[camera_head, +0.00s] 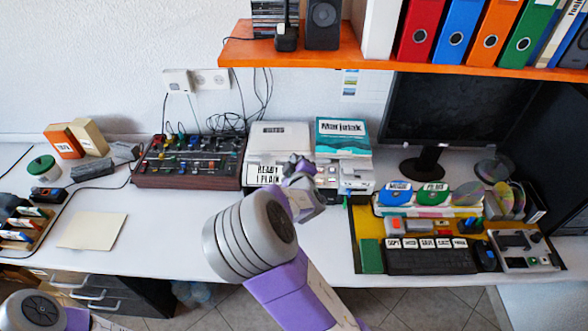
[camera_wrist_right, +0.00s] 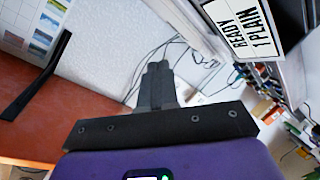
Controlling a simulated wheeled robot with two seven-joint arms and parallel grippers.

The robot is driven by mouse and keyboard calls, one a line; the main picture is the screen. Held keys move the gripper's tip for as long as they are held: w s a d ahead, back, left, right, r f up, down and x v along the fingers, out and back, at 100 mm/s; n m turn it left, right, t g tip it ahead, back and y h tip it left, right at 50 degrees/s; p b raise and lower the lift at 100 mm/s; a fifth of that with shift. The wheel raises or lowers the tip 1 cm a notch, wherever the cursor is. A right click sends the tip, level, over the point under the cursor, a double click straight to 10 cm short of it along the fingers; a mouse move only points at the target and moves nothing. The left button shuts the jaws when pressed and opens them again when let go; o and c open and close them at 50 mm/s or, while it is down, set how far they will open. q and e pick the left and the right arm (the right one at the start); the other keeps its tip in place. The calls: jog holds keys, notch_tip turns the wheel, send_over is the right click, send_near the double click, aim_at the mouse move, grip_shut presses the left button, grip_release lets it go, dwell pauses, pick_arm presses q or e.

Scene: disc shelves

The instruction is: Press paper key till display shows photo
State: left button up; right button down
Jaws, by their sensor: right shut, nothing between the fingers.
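The printer (camera_head: 278,134) is a pale machine against the wall. Its display (camera_head: 268,174) reads "READY 1 PLAIN", and the display also shows at the upper right of the right wrist view (camera_wrist_right: 244,30). My right gripper (camera_head: 299,166) is in front of the printer, just right of the display; its fingers are shut and empty in the wrist view (camera_wrist_right: 157,70). I cannot tell whether it touches the printer. I cannot make out the paper key; my gripper and wrist cover part of the printer's front. My left gripper is out of view.
A dark mixer (camera_head: 188,162) with cables stands left of the printer. A monitor (camera_head: 445,110), a black keyboard (camera_head: 430,262) and disc holders are at the right. An orange shelf (camera_head: 390,62) overhangs the back.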

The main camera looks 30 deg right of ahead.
jog(key=w+f+b, duration=0.1)
jog(key=f+b, duration=0.1)
jog(key=d+f+b, duration=0.1)
jog(key=f+b, duration=0.1)
jog(key=w+f+b, duration=0.1)
jog(key=f+b, duration=0.1)
jog(key=shift+w+d+f, duration=0.2)
jog(key=shift+w+d, duration=0.15)
jog(key=shift+d, duration=0.05)
jog(key=shift+w+d+f+b, duration=0.25)
jog(key=shift+w+f+b, duration=0.2)
jog(key=shift+f+b, duration=0.25)
jog(key=shift+f, duration=0.15)
dwell(1.3)
jog(key=shift+w+d+f, duration=0.1)
jog(key=shift+w+f, duration=0.1)
jog(key=shift+f, duration=0.1)
jog(key=shift+w+d+f+b, duration=0.15)
jog(key=shift+f+b, duration=0.15)
jog(key=shift+b, duration=0.25)
dwell(0.4)
dwell(0.3)
jog(key=shift+s+a+r+p, duration=0.25)
jog(key=shift+s+r+p, duration=0.1)
jog(key=shift+r+p, duration=0.35)
